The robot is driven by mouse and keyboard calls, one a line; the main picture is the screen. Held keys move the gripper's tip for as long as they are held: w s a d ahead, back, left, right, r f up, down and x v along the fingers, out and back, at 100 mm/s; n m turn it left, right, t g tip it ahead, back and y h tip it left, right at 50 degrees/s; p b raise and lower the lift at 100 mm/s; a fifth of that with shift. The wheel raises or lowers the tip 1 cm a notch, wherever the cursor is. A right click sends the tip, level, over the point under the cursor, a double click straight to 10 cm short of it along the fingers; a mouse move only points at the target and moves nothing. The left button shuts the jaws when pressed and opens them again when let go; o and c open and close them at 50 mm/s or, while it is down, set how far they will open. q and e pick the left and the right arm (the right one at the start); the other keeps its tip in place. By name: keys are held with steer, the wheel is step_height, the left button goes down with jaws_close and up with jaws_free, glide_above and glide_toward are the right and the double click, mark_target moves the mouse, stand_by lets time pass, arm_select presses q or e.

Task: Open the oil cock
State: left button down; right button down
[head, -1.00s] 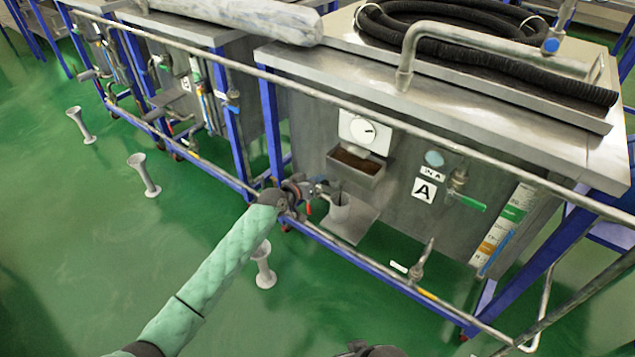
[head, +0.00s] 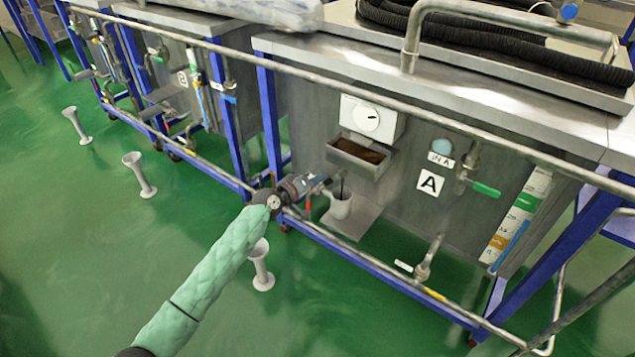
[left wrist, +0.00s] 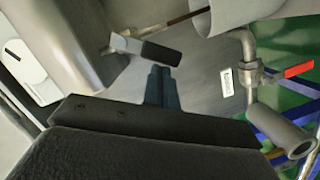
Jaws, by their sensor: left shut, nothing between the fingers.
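My left gripper (head: 326,181) is shut and empty. It is close to the front of the grey metal tank marked A, between the tray below the dial and the grey cup (head: 341,206). In the left wrist view its dark fingers (left wrist: 161,82) are together, just short of a small metal piece with a black grip (left wrist: 147,49); I cannot tell whether they touch. A pipe valve with a red handle (left wrist: 299,71) shows to the right there. A green-handled valve (head: 486,190) is on the tank front. I cannot tell which fitting is the oil cock. My right gripper is out of view.
A metal rail (head: 440,119) runs across the tank front, and a blue lower frame bar (head: 375,272) lies below. A tray (head: 361,155) sticks out under a white dial (head: 367,117). The green floor at left is open apart from several grey stands (head: 138,174).

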arm_select(q)
steer(key=n+b, duration=0.1)
steer(key=f+n+b, duration=0.1)
steer(key=f+b, duration=0.1)
steer(key=shift+s+d+n+h, duration=0.3)
steer(key=shift+d+n+h, duration=0.1)
steer(key=shift+s+d+f+n+t+h+b, duration=0.1)
steer(key=shift+s+d+n+h+b, duration=0.2)
steer(key=shift+n, duration=0.35)
steer(key=shift+d+f+n+t+y+b, duration=0.1)
steer(key=shift+f+n+b, duration=0.05)
steer(key=shift+n+b, duration=0.4)
steer(key=shift+s+d+f+n+t+h+b, duration=0.15)
steer(key=shift+d+n+h+b, duration=0.1)
steer(key=shift+n, duration=0.45)
